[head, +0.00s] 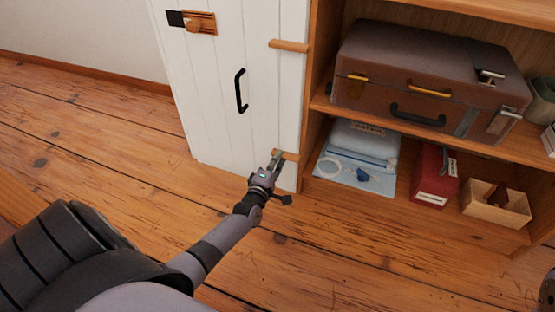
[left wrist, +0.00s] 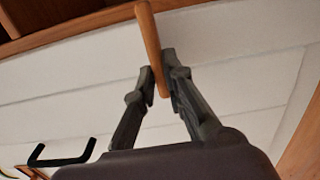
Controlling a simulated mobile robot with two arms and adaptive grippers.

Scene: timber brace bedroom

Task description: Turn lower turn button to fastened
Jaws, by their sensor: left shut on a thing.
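The lower turn button (head: 291,154) is a small wooden bar low on the right side of the white door (head: 215,115). My left gripper (head: 276,162) is shut on it at the door face. In the left wrist view the turn button (left wrist: 149,35) runs up, slightly tilted, from between the two fingertips (left wrist: 159,82); its far end overlaps the brown wood beside the white boards. In the head view the bar looks nearly level, its left part partly hidden by the fingers.
An upper turn button (head: 289,45) lies level near the door's right edge. A black handle (head: 240,91) and a wooden latch (head: 197,22) are on the door. The open shelf (head: 440,140) at right holds a brown suitcase (head: 420,75), a red box (head: 434,177) and a wooden bin (head: 484,207). The floor is clear.

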